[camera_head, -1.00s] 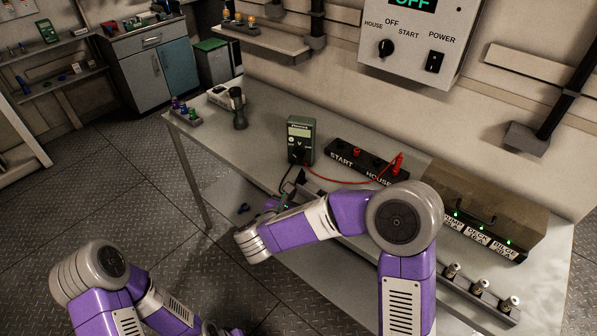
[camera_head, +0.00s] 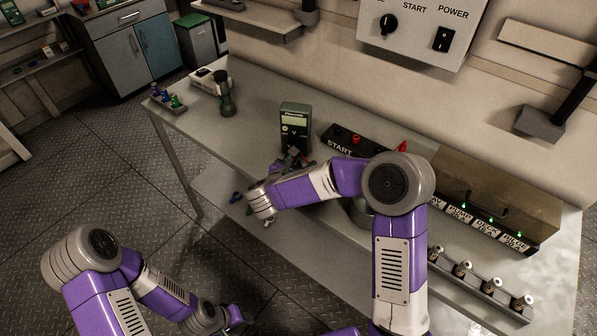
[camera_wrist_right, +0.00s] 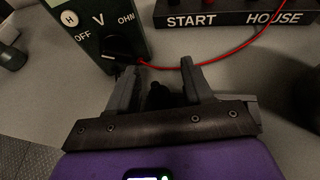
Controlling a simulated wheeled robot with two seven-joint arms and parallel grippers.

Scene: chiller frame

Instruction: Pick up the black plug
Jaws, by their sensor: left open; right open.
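The black plug (camera_wrist_right: 157,96) appears as a dark upright shape between the fingers of my right gripper (camera_wrist_right: 158,80) in the right wrist view, with gaps beside it. The right gripper is open, just in front of the green multimeter (camera_wrist_right: 95,30). In the head view my right gripper (camera_head: 299,158) is at the foot of the multimeter (camera_head: 295,125), and the arm hides the plug there. My left gripper (camera_head: 236,318) is open and low at the bottom of the head view, away from the table.
A red lead (camera_wrist_right: 235,52) runs from the multimeter past the right fingertip. The black START/HOUSE block (camera_head: 345,140) stands to the right. A dark flashlight-like object (camera_head: 226,98) stands left on the table (camera_head: 250,120). A brown box (camera_head: 500,190) with green lights is at the right.

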